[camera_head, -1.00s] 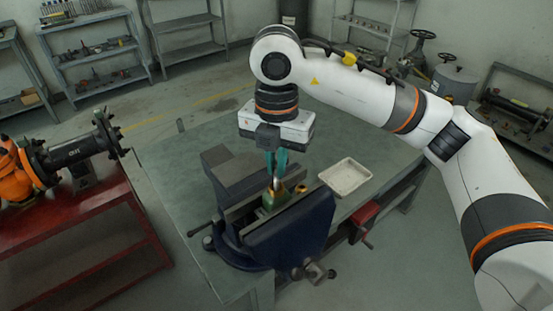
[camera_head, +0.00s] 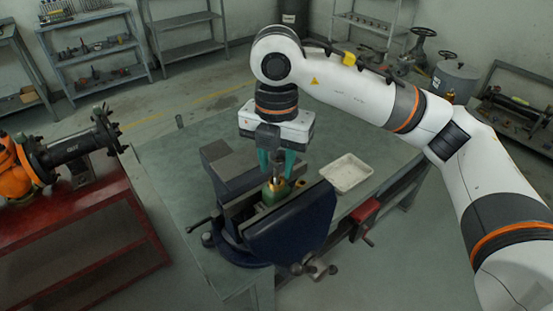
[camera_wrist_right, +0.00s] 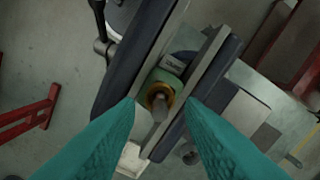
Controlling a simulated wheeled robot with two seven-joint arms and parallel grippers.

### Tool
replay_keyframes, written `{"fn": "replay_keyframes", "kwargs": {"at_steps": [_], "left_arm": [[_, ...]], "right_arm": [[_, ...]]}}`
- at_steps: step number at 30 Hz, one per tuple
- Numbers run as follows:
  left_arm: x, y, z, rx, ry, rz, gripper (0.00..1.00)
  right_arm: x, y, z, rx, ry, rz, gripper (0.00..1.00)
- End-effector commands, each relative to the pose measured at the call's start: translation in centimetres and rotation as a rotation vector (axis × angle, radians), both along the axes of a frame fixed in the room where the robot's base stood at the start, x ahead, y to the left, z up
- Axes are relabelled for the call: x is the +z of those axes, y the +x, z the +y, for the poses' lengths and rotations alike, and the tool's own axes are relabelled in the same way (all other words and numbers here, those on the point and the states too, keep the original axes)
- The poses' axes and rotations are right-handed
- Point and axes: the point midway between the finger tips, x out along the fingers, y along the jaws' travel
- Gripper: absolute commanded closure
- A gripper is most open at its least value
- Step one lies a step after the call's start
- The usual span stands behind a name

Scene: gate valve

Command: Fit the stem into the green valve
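The green valve (camera_head: 272,195) is clamped between the jaws of the blue vise (camera_head: 290,228). The stem (camera_head: 277,182) stands about upright in the brass opening at the top of the valve; how deep it sits I cannot tell. In the right wrist view the grey stem (camera_wrist_right: 160,106) shows within the valve's brass ring (camera_wrist_right: 163,88). My right gripper (camera_head: 276,172) is open above the valve, its teal fingers on either side of the stem and apart from it. In the wrist view the fingertips (camera_wrist_right: 160,102) are wide apart. My left gripper is out of view.
A pale shallow tray (camera_head: 347,174) lies on the green workbench (camera_head: 185,165), right of the vise. A red table (camera_head: 90,215) with an orange and black pipe assembly (camera_head: 65,158) stands at left. Shelves line the back wall. The bench's far side is clear.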

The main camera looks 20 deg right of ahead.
Motion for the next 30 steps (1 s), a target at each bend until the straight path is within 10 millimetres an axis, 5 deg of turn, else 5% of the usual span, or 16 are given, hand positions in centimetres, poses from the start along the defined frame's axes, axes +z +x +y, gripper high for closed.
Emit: {"fn": "replay_keyframes", "kwargs": {"at_steps": [8,21,30], "left_arm": [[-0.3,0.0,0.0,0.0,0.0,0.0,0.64],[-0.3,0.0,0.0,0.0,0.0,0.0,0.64],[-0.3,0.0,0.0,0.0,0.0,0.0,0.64]], "right_arm": [[1.6,0.1,0.0,-0.001,0.0,-0.004,0.65],[10.4,0.1,0.0,-0.001,-0.001,-0.004,0.65],[12.0,0.0,0.0,0.0,0.001,0.001,0.65]]}}
